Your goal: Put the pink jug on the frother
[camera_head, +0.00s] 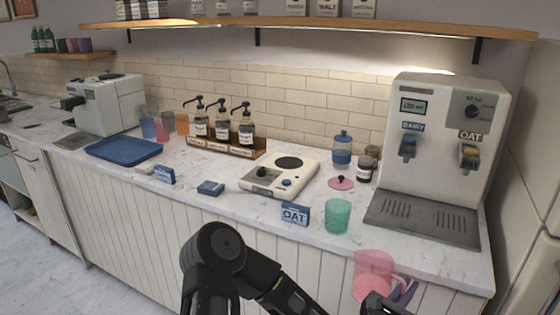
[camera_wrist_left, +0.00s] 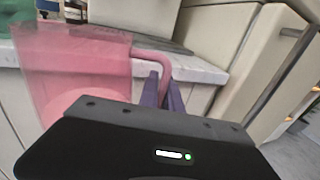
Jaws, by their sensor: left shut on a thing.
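The translucent pink jug (camera_head: 372,268) is low at the right in the head view, in front of the counter's front edge. My left gripper (camera_head: 403,291) is shut on its handle. In the left wrist view the jug (camera_wrist_left: 85,75) fills the left side and looks roughly upright, and the purple fingers (camera_wrist_left: 165,92) close around the pink handle. The frother, seemingly the flat white appliance (camera_head: 282,178) with a dark round plate and a black knob, stands mid-counter, further back and left of the jug. Its plate is bare. My right gripper is not in view.
A green cup (camera_head: 337,216) and an OAT card (camera_head: 295,213) stand near the counter's front edge, between jug and frother. A pink lid (camera_head: 341,183) lies right of the frother. The milk dispenser (camera_head: 445,130) stands at right. A small blue box (camera_head: 210,188) lies left.

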